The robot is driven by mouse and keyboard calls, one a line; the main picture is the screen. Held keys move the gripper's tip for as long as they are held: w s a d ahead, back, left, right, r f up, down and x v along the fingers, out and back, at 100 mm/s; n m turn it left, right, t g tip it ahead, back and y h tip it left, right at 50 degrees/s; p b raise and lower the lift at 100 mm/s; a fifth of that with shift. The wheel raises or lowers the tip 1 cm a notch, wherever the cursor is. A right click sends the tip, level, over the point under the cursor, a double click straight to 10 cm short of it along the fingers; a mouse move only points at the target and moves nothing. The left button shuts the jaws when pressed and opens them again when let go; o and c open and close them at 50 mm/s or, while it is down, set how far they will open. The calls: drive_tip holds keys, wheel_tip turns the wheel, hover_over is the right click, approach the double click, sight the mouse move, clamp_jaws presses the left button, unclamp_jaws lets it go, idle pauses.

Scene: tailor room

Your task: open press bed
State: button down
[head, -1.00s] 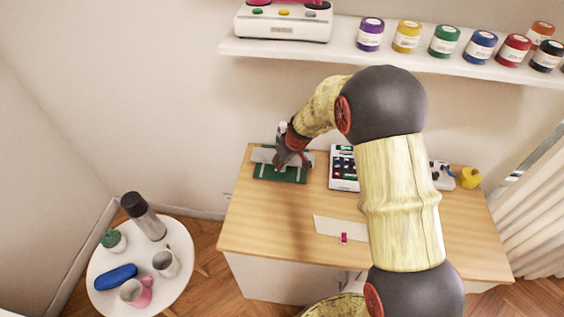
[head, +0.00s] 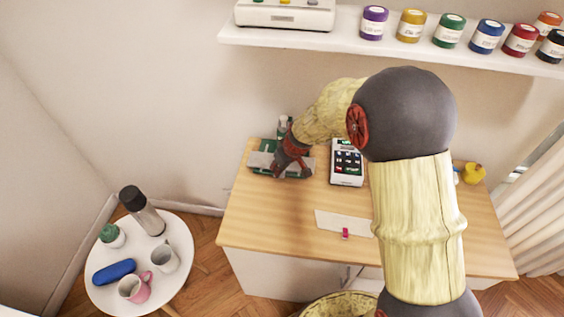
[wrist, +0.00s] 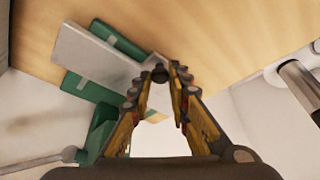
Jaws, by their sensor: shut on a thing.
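The press stands at the back left of the desk. It has a green base (head: 255,172) and a flat grey plate (head: 258,159), which looks like the press bed. In the wrist view the grey plate (wrist: 88,55) lies across the green base (wrist: 85,88), with green showing on both sides. My gripper (head: 280,172) is over the front of the press and hides its middle. In the wrist view my gripper's fingers (wrist: 160,76) converge at the plate's edge. They are shut on it, though the contact is partly hidden.
A white device with dark keys (head: 347,165) stands right of the press. A pale sheet (head: 340,224) with a small pink item lies near the desk's front. A shelf with paint jars (head: 410,27) hangs above. A round side table (head: 180,270) stands at the left.

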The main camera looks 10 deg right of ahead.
drive_tip(key=shift+s+a, duration=0.25)
drive_tip(key=shift+s, duration=0.3)
drive_tip(key=c, duration=1.7)
unclamp_jaws()
drive_tip(key=shift+r, duration=0.1)
drive_tip(key=v, duration=1.2)
